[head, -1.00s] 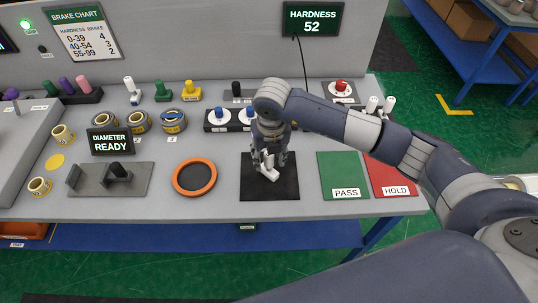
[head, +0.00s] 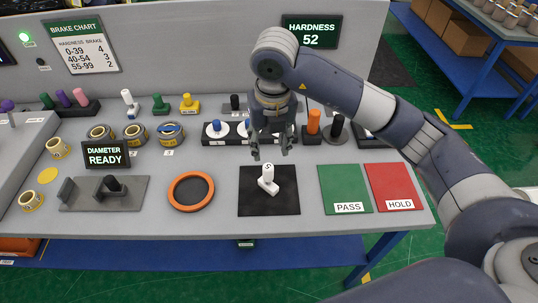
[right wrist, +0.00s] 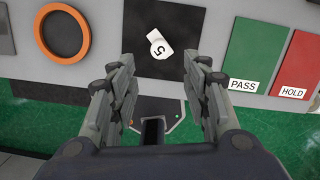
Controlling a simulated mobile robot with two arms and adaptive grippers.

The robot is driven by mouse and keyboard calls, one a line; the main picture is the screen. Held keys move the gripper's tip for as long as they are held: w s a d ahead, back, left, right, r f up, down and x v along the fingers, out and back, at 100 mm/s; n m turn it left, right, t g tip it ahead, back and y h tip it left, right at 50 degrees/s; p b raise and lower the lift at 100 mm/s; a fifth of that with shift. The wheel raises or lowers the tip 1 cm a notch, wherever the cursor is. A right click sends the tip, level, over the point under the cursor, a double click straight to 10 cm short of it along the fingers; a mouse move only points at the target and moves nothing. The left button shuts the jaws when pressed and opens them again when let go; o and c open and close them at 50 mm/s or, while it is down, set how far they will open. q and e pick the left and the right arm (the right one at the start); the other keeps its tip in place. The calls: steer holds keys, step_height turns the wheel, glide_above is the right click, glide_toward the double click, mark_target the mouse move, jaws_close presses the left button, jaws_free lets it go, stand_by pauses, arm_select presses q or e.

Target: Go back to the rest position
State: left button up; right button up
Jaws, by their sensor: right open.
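My right gripper (head: 270,150) is open and empty above the black mat (head: 284,204). Its two fingers stand wide apart in the right wrist view (right wrist: 153,90). My left gripper is not in view.
Right of the mat lie a green PASS pad (head: 345,184) and a red HOLD pad (head: 393,182). Left are an orange ring (head: 191,191) and a grey gauge block (head: 75,195). Wrapped rolls (head: 171,133) and coloured-handled tools stand behind. The Hardness display (head: 310,31) reads 52.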

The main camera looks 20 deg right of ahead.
steer(key=shift+r, duration=0.3)
